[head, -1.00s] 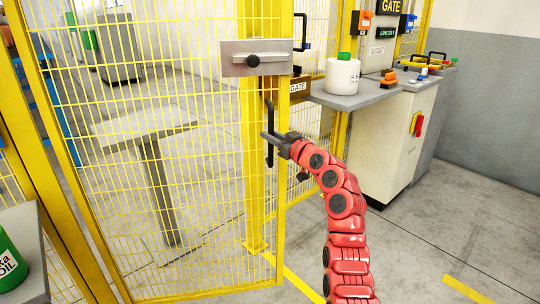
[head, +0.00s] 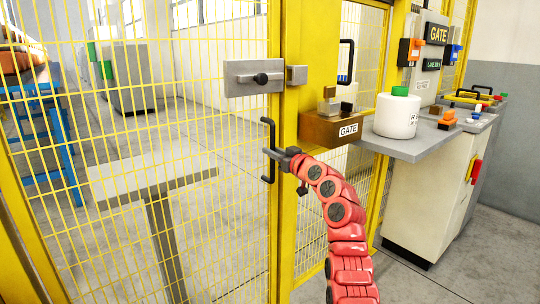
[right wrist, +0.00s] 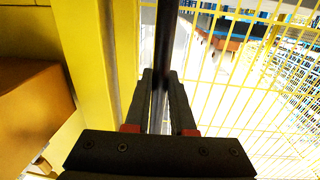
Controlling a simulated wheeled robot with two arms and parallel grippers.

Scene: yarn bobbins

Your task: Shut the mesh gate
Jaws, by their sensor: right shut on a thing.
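The yellow mesh gate (head: 130,164) fills the left of the head view, with its free edge beside the yellow post (head: 296,190). I cannot tell whether a small gap is left between them. The gate carries a grey latch plate (head: 236,79) with a black knob, level with a small grey catch (head: 297,75) on the post. My right gripper (head: 274,154) is shut on the gate's black vertical bar handle (head: 268,128). In the right wrist view the handle (right wrist: 165,45) runs between the two fingers (right wrist: 160,100). My left gripper is out of view.
A brown box marked GATE (head: 331,128) is fixed right of the post. Beside it a grey shelf (head: 405,149) holds a white bottle with a green cap (head: 397,115). A pale cabinet (head: 425,200) stands further right. Through the mesh a grey table (head: 150,180) shows.

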